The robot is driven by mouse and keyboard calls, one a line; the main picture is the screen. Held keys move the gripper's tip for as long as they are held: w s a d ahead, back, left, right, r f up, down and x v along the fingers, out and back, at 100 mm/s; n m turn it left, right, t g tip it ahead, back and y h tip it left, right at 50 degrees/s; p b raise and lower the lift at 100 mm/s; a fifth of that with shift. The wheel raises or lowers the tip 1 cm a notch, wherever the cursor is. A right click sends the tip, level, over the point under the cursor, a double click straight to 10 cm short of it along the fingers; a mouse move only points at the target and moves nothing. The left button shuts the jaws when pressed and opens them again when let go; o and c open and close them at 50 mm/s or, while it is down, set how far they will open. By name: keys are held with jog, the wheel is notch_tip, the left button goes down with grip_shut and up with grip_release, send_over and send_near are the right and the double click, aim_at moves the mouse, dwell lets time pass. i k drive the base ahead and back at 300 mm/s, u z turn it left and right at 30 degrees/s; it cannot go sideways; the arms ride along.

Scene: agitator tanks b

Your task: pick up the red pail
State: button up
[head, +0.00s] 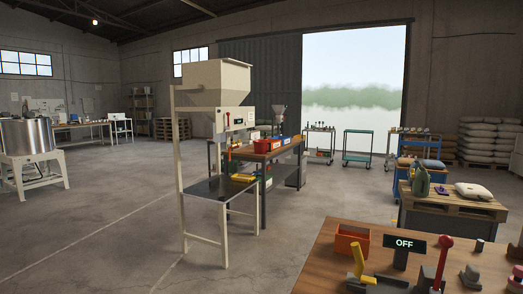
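I cannot make out a clear red pail in the head view. A small open orange-red box (352,242) stands on the near wooden table (325,270); it looks square, not like a pail. A red bin (266,146) stands on the dark workbench in the middle distance. A pinkish-red object (516,279) is cut off by the right edge, so its kind is unclear. My gripper is not in view.
The near table also bears an OFF display (404,243), a red-knobbed lever (445,246) and a yellow handle (358,262). A cream hopper stand (216,85) rises mid-view. A pallet (450,204) with a green jug (421,181) is at right.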

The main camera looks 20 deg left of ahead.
aim_at(260, 146)
jog(key=u, duration=1.5)
jog(key=i, duration=3.8)
jog(key=z, duration=2.05)
jog(key=i, duration=3.95)
